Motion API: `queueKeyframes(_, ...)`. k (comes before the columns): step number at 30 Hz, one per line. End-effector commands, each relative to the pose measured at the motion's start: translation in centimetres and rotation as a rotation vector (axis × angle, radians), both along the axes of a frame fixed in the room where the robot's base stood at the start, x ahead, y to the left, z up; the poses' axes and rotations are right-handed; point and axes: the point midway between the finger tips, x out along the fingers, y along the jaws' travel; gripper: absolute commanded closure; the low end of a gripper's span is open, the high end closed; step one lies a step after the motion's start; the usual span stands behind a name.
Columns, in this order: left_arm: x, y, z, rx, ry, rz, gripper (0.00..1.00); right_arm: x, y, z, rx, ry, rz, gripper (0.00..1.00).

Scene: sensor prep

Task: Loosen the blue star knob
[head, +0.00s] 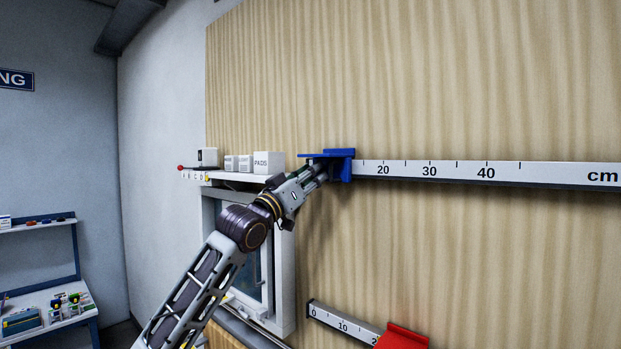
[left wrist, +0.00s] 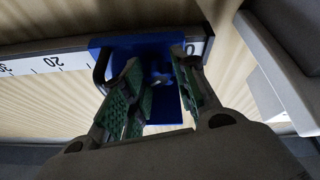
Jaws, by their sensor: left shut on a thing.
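A blue carriage (head: 341,158) sits at the left end of the upper ruler rail (head: 560,173), covering the scale left of the 20 mark. My left gripper (head: 322,172) reaches up to the carriage from below left. In the left wrist view the blue carriage (left wrist: 115,45) spans the rail, with the 0 mark at its right side. There the green-padded fingers of my left gripper (left wrist: 162,80) stand on either side of the small blue star knob (left wrist: 160,77) and are shut on it. The knob is mostly in shadow and its lobes are hard to make out. My right gripper does not show.
A lower ruler rail (head: 345,326) carries a red carriage (head: 402,338). A white shelf (head: 232,176) with several small white boxes (head: 267,162) is left of the blue carriage, above a window frame (head: 284,270). The wooden wall panel (head: 480,80) above the rail is clear.

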Motion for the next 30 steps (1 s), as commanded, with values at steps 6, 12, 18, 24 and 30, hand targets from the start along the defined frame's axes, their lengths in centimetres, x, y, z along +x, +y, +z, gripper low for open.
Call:
queueKeyframes(6,-0.07,0.06,0.14,-0.039,0.024,0.000,0.95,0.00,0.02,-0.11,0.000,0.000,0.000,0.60)
queueKeyframes(12,-0.05,0.11,0.13,-0.044,0.028,0.001,0.95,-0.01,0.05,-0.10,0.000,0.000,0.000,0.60)
queueKeyframes(18,-0.04,0.11,0.12,-0.043,0.027,0.001,0.65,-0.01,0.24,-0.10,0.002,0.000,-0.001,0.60)
queueKeyframes(24,-0.01,0.10,0.05,-0.041,0.028,0.001,0.49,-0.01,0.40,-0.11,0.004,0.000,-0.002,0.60)
queueKeyframes(30,0.01,0.09,0.00,-0.040,0.029,0.002,0.49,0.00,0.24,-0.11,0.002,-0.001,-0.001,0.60)
